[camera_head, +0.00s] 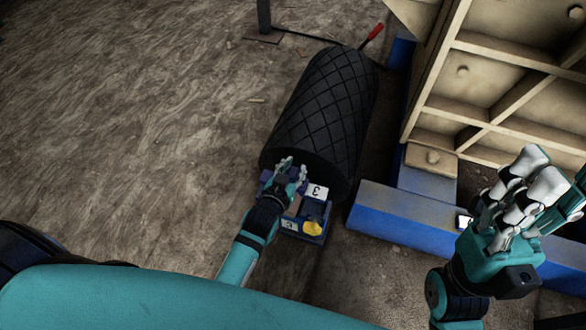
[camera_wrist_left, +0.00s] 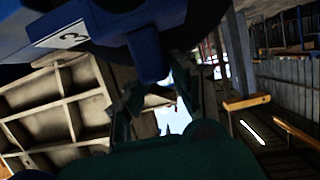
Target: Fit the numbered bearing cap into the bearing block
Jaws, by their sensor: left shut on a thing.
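The bearing cap (camera_head: 313,206) is a dark blue part with a white label marked 3. It sits in front of the near end of the black roller. My left gripper (camera_head: 287,170) is shut on it from the left side. In the left wrist view the cap (camera_wrist_left: 148,55) fills the top, above and between the fingers (camera_wrist_left: 160,98). The bearing block (camera_head: 312,239) is blue, with a white label at its front, directly below the cap. I cannot tell whether the two touch. My right gripper (camera_head: 528,175) is empty at the right; its finger opening is unclear.
The black diamond-patterned roller (camera_head: 325,110) lies just beyond the block. A blue beam (camera_head: 400,213) and a ribbed beige housing (camera_head: 490,80) stand to the right. A yellow piece (camera_head: 312,229) shows at the block. The wood-like floor (camera_head: 130,130) at left is mostly clear.

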